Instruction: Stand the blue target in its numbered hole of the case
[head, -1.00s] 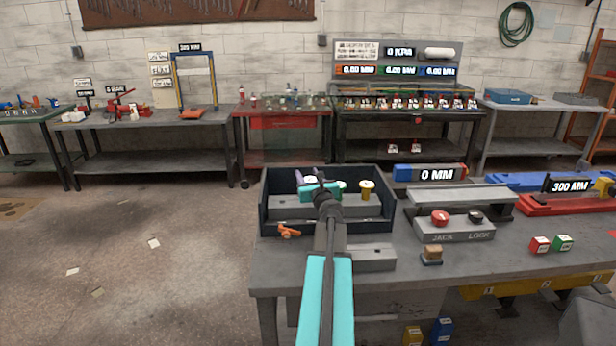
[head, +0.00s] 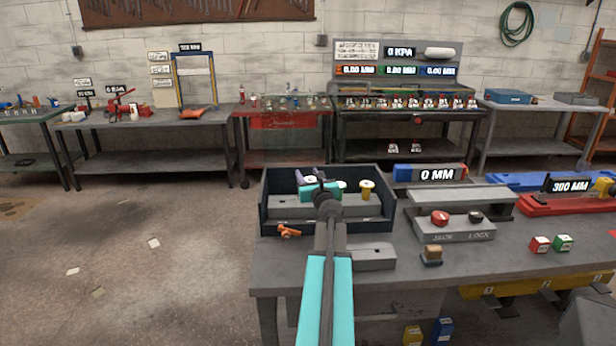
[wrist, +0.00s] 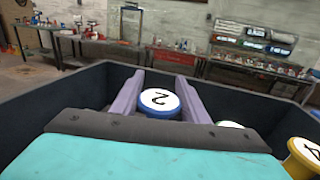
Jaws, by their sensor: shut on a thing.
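The blue target (wrist: 158,101) has a white top marked 2 and a blue rim. It sits between the two purple fingers of my gripper (wrist: 158,88) in the wrist view, and the gripper is shut on it. Its lower part is hidden. In the head view my gripper (head: 318,183) is inside or just over the dark, open-topped case (head: 374,227), and my wrist covers the target there. A grey block (head: 285,207) lies in the case. I cannot tell whether the target is in a hole.
A yellow target (head: 367,189) stands to the right in the case; it also shows in the wrist view (wrist: 305,150). A small orange part (head: 289,231) lies in front of the case. A grey block (head: 373,257) and the jack-lock box (head: 453,229) are to the right.

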